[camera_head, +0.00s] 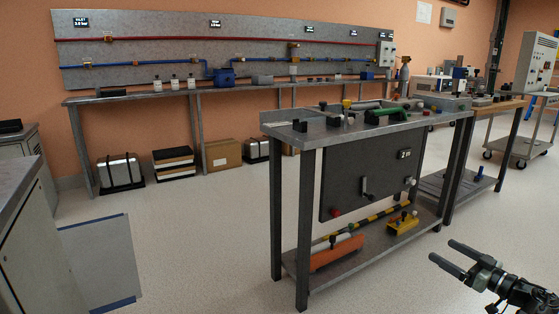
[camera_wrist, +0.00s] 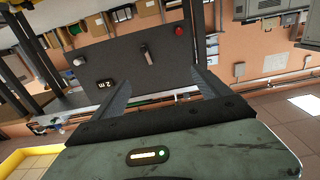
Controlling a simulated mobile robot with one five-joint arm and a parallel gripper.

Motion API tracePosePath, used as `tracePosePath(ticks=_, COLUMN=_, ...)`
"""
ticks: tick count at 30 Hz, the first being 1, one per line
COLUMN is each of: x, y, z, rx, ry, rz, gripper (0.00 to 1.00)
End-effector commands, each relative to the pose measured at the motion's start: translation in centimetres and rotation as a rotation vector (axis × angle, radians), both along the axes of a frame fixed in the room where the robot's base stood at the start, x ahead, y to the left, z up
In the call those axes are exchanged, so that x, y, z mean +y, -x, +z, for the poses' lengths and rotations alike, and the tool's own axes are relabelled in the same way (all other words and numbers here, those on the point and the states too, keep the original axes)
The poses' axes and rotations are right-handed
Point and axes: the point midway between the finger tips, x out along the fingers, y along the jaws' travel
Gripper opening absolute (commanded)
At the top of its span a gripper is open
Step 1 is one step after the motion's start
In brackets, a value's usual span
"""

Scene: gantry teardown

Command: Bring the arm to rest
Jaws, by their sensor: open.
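My gripper (camera_head: 442,250) is at the lower right of the head view. Its two dark fingers are apart and nothing is between them. It is in the open air over the pale floor, to the right of the steel workbench (camera_head: 375,135) and clear of it. In the wrist view my gripper (camera_wrist: 160,78) shows its two fingers spread with an empty gap. That view is upside down, and the dark panel (camera_wrist: 112,62) marked "2 m" shows beyond the fingers. Most of my arm is outside the head view.
The bench's lower shelf (camera_head: 290,262) holds an orange tool (camera_head: 335,254) and a yellow one (camera_head: 402,223). A grey cabinet (camera_head: 40,240) stands at the left. A wheeled trolley (camera_head: 520,147) stands at the far right.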

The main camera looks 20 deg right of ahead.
Motion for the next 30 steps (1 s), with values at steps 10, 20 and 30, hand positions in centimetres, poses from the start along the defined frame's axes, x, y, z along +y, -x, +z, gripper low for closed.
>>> tracePosePath(ticks=10, x=4.2, y=-4.6, z=1.8, rx=0.000, ry=0.000, rz=0.095, gripper=0.87)
tracePosePath(ticks=20, x=13.9, y=-12.0, z=5.0, rx=-0.006, ry=-0.004, rz=0.278, gripper=0.87)
tracePosePath(ticks=30, x=33.9, y=-25.0, z=17.4, rx=-0.212, ry=-0.140, rz=0.365, gripper=0.87)
